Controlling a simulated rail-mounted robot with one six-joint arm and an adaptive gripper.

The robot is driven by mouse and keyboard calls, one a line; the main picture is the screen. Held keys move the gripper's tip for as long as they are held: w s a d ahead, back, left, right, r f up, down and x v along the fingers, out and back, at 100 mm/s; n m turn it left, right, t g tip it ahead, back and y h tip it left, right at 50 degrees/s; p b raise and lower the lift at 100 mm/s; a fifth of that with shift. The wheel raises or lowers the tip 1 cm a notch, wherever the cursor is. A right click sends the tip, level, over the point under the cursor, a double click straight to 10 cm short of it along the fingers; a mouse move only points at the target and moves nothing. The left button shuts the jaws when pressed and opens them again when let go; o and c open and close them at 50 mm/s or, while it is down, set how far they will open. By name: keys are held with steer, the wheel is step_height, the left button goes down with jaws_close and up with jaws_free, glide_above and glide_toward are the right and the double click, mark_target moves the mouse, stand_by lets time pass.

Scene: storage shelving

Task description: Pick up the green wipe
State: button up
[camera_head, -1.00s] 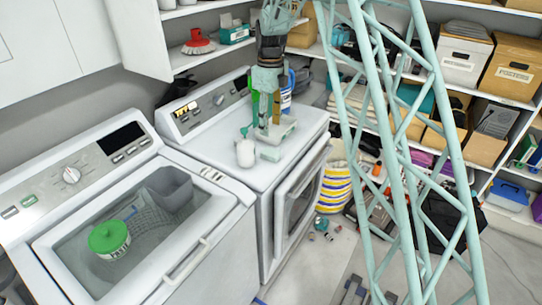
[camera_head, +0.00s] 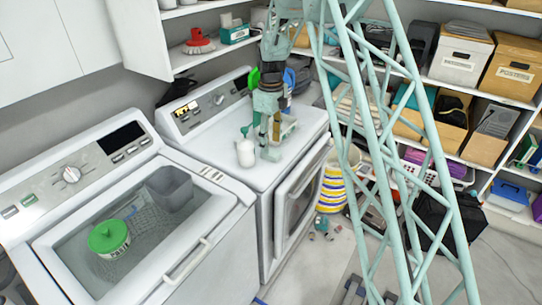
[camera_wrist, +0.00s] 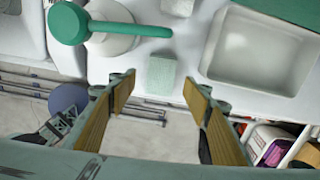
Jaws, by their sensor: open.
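A small pale green wipe (camera_wrist: 162,74) lies on the white appliance top, near its front edge, in the wrist view. My gripper (camera_wrist: 158,84) is open and empty, with its fingertips on either side of the wipe's lower end in the picture. I cannot tell the height between them. In the head view, my gripper (camera_head: 267,137) hangs over the right-hand machine (camera_head: 222,145). The wipe is hard to tell apart from my gripper there.
A white jar (camera_head: 245,153) and a green round-headed tool (camera_wrist: 80,23) are left of the wipe. A pale tray (camera_wrist: 265,48) sits to its right. Shelves with boxes (camera_head: 460,55) stand at the right.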

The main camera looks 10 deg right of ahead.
mark_target(271, 152)
steer(key=shift+f, duration=0.1)
stand_by(0.3)
steer(key=shift+f, duration=2.5)
steer(key=shift+c, duration=0.5)
steer(key=c, duration=0.8)
